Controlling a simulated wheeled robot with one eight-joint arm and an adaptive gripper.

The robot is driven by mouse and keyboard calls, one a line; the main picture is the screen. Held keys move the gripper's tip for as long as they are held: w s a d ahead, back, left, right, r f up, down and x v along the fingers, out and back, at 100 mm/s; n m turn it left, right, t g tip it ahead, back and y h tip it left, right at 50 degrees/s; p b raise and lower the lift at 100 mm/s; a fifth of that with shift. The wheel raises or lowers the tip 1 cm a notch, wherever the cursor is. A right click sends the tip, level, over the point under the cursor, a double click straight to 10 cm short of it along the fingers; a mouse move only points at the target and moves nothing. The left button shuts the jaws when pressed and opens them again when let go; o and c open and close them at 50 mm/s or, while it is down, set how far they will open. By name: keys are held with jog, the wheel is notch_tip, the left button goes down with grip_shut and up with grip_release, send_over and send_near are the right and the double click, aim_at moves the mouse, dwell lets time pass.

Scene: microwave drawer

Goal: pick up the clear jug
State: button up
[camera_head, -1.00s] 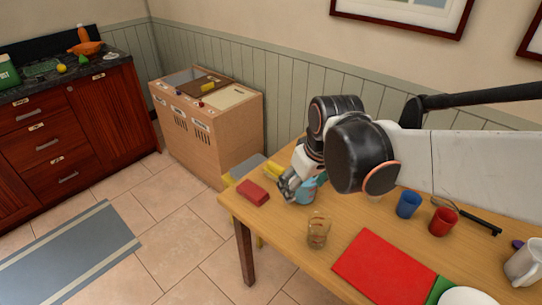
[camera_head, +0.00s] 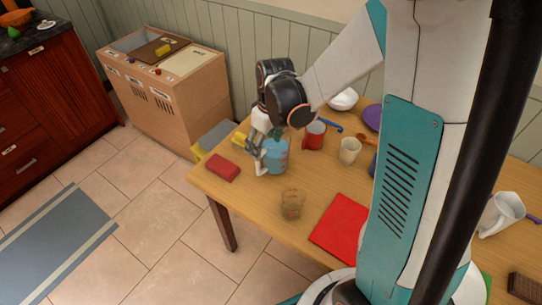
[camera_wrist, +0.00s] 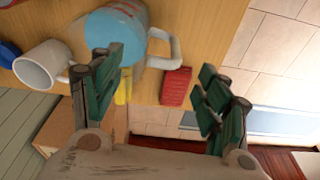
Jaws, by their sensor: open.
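The clear jug (camera_head: 275,158), tinted blue, stands upright near the far left of the wooden table, with my gripper (camera_head: 260,143) close at its left side. In the wrist view the jug (camera_wrist: 118,32) is at the top, cut off by the edge, and its pale handle (camera_wrist: 176,50) juts to the right. My gripper (camera_wrist: 160,75) is open there, its green-padded fingers apart. The handle shows in the gap between them. I cannot tell whether a finger touches the jug. In the head view my gripper hides part of the jug's left side.
A red block (camera_head: 222,167) lies left of the jug. A red mug (camera_head: 314,135) and a cream mug (camera_head: 349,150) stand to its right. A brownish see-through glass (camera_head: 292,204) is in front, beside a red mat (camera_head: 340,224). The table's left edge is close.

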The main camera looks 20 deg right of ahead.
aim_at(272, 155)
jog(key=shift+w+a+f+b, duration=0.15)
jog(key=shift+f+b, duration=0.4)
jog(key=shift+f, duration=0.75)
jog(key=shift+w+a+f+b, duration=0.1)
jog(key=shift+f+b, duration=0.5)
jog(key=shift+f, duration=0.65)
jog(key=shift+w+a+f+b, duration=0.15)
jog(key=shift+f+b, duration=0.4)
jog(key=shift+f, duration=0.75)
jog(key=shift+r, duration=0.1)
grip_shut()
jog(key=shift+r, duration=0.1)
